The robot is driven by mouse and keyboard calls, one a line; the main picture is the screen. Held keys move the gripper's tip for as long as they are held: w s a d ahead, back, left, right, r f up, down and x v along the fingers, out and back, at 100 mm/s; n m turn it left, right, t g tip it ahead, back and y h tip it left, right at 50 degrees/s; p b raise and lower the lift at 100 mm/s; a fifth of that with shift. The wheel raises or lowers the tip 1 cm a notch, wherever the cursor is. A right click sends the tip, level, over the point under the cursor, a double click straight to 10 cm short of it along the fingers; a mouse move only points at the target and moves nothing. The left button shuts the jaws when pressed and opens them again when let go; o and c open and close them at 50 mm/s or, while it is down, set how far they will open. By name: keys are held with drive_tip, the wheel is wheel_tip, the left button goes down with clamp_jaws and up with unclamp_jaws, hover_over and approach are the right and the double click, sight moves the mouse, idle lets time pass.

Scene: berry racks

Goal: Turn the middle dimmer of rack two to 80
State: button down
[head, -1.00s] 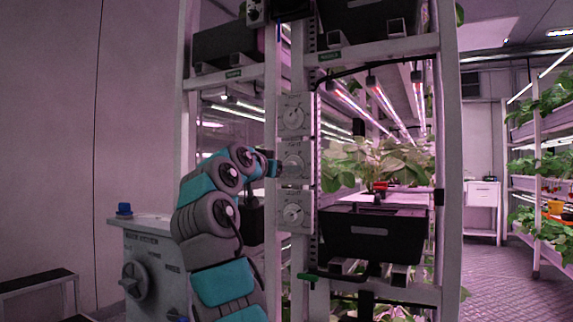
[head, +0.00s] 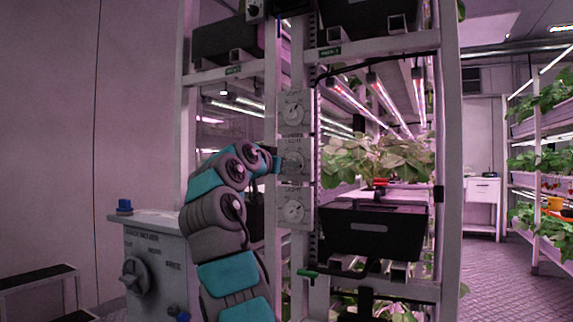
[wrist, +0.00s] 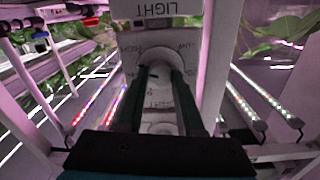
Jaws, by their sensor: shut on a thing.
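Three pale dimmer panels with round dials are stacked on the rack post in the head view: a top dimmer (head: 294,110), a middle dimmer (head: 293,162) and a bottom dimmer (head: 294,210). My gripper (head: 279,163) is at the left side of the middle dimmer. In the wrist view my gripper (wrist: 160,76) has its two dark fingers on either side of the white dimmer knob (wrist: 161,60), shut on it. The fingers hide part of the dial face, and its scale reading is too small and blurred to read.
A panel reading LIGHT (wrist: 158,9) shows upside down beyond the knob. A grey cabinet (head: 152,250) with a rotary switch stands at left. A black bin (head: 373,236) and leafy plants (head: 375,158) fill the rack at right. The aisle floor (head: 505,272) is clear.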

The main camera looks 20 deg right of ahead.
drive_tip(key=shift+b, duration=0.35)
drive_tip(key=shift+n+b, duration=0.45)
drive_tip(key=shift+n, duration=2.25)
drive_tip(key=c, duration=0.5)
unclamp_jaws()
